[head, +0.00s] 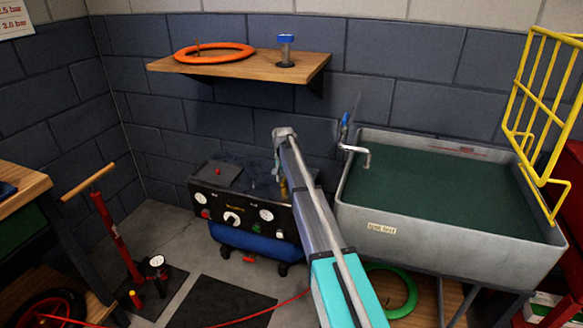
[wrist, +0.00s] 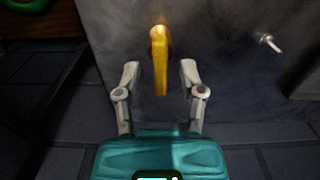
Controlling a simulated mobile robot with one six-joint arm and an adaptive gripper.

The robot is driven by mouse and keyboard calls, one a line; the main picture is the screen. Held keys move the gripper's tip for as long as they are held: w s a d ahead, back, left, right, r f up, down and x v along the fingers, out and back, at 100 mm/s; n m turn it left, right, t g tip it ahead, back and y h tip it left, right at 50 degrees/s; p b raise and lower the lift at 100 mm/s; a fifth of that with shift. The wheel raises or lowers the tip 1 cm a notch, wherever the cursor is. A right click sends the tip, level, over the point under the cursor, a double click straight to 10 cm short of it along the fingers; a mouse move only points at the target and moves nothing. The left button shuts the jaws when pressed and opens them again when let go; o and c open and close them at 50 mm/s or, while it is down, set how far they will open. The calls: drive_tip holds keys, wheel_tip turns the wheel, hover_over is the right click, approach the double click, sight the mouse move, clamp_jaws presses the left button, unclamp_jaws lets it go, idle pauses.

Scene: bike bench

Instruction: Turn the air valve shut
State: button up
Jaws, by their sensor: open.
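The air valve shows as a yellow lever (wrist: 161,72) in the wrist view, hanging straight down from a brighter mount on a dark grey panel. My gripper (wrist: 160,72) is open, with one grey finger to the left of the lever and one to the right. Gaps show on both sides, so neither finger appears to touch it. The lever's depth relative to the fingertips is hard to judge. In the head view, a small yellow piece (head: 283,188) shows beside my arm, above the compressor.
The black compressor panel (head: 232,217) with dials stands below. A grey sink (head: 450,255) with a tap (head: 357,150) stands at right. A wooden shelf (head: 240,69) holds an orange ring (head: 214,47). A red floor pump (head: 116,235) stands left. A small metal fitting (wrist: 268,42) sits right of the lever.

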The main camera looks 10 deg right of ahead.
sight(284, 179)
drive_tip(key=n, duration=0.8)
drive_tip(key=shift+n, duration=0.3)
drive_tip(key=n, duration=0.3)
drive_tip(key=shift+n, duration=0.4)
drive_tip(key=n, duration=0.4)
drive_tip(key=shift+n, duration=0.3)
drive_tip(key=shift+r+p, duration=0.35)
wheel_tip(284, 179, up, 13)
drive_tip(key=p, duration=1.4)
drive_tip(key=s+r+m+p, duration=0.3)
drive_tip(key=s+r, duration=0.1)
drive_tip(key=s, duration=0.7)
drive_tip(key=s+r+m+p, duration=0.3)
drive_tip(key=s+r+p, duration=0.1)
drive_tip(key=s, duration=0.6)
drive_tip(key=shift+s+a, duration=0.35)
drive_tip(key=shift+s, duration=0.05)
